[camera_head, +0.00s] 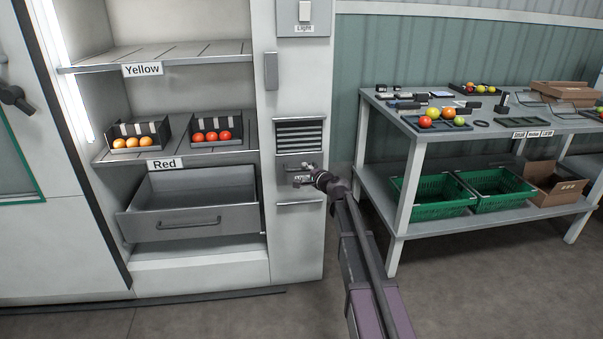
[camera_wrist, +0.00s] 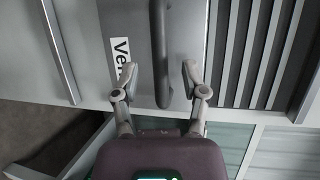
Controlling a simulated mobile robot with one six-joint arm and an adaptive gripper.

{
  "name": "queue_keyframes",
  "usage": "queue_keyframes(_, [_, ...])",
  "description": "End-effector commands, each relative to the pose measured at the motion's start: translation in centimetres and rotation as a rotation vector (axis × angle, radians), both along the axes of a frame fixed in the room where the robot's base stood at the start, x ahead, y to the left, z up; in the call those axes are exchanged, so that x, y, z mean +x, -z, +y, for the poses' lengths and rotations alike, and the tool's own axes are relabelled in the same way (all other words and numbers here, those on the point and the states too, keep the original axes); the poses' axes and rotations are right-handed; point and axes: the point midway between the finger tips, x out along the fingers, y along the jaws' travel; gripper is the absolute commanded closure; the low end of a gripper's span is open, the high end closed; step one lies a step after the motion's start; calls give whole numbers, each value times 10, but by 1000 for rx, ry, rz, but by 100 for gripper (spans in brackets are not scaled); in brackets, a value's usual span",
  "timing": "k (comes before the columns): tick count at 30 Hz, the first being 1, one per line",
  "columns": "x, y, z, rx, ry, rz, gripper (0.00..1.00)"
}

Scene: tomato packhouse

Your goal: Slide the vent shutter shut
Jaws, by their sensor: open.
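The vent shutter (camera_head: 284,172) is a flat grey plate below the dark slatted vent opening (camera_head: 300,136), whose slats are uncovered. In the wrist view, turned sideways, the shutter (camera_wrist: 135,15) carries a partly hidden label beginning "Ve" (camera_wrist: 120,54) and a dark bar handle (camera_wrist: 163,50). The slats (camera_wrist: 260,45) show to its right. My gripper (camera_wrist: 158,78) is open, with one fingertip on each side of the handle's end; I cannot tell whether either touches it. In the head view my gripper (camera_head: 308,180) is in front of the shutter and hides part of it.
A pale ledge (camera_head: 300,204) runs below the shutter. Left is a cabinet with an open drawer (camera_head: 190,222) and shelves of tomato trays. A light switch (camera_head: 305,12) is above. A workbench (camera_head: 420,135) with green crates (camera_head: 432,210) stands right, beyond a floor gap.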

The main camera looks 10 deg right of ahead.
Motion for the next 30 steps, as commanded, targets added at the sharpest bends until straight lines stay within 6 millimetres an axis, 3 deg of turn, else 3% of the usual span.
queue_keyframes(7, [23,5,10,0,-1,1,43])
queue_keyframes(20, [27,5,12,0,-1,0,43])
queue_keyframes(26, [27,5,12,0,0,0,97])
queue_keyframes(30, [27,5,12,0,0,0,100])
